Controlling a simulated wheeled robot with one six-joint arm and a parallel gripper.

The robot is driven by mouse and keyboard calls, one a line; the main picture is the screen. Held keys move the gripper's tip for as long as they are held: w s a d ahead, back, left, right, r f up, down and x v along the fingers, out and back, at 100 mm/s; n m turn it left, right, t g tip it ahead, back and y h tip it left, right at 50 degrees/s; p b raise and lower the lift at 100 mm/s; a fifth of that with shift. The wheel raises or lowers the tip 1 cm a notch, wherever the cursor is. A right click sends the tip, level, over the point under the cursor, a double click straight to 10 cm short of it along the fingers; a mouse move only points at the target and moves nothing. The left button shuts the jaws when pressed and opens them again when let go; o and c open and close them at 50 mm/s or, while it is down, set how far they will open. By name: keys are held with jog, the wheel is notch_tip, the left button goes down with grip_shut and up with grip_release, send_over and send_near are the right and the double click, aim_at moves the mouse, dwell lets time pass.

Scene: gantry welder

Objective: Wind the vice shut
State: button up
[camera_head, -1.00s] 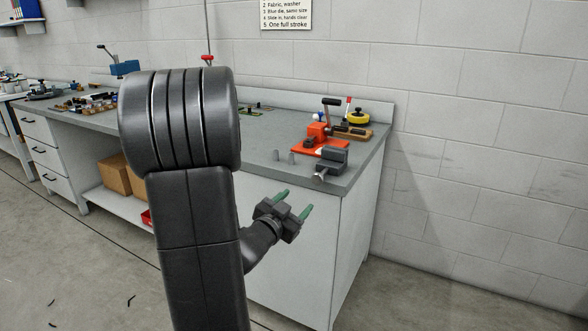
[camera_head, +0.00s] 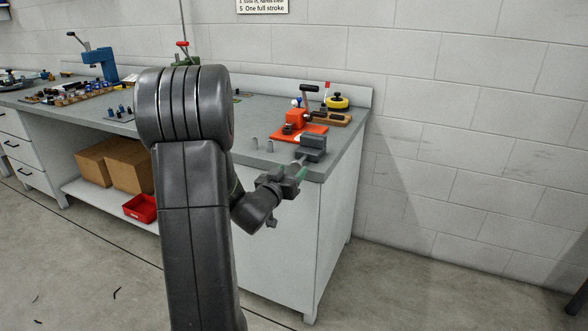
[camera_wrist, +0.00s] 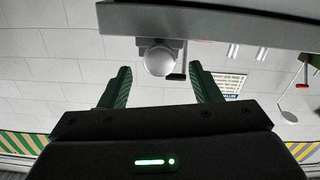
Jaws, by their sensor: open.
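The small grey vice (camera_head: 311,146) stands at the front edge of the bench near its right corner. Its screw end faces out over the edge toward my gripper. The gap between its jaws is too small to judge. My gripper (camera_head: 296,172) is open and empty, just in front of and below the vice, its green fingers pointing at it. In the wrist view, the round grey screw end (camera_wrist: 158,60) lies between and just beyond the green fingertips (camera_wrist: 160,68). A thin bar (camera_wrist: 182,62) stands by it, close to the right finger. I see no contact.
The grey bench (camera_head: 262,116) runs along the wall. An orange press (camera_head: 297,127) stands behind the vice, with a yellow round item (camera_head: 338,102) beyond. Two small grey pegs (camera_head: 262,144) stand left of the vice.

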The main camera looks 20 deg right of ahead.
aim_at(301, 161)
jog(key=shift+x, duration=1.5)
jog(key=shift+c, duration=0.3)
jog(key=c, duration=0.9)
jog(key=shift+f+m+b, duration=0.1)
jog(key=shift+m+b, duration=0.2)
jog(key=shift+b, duration=0.1)
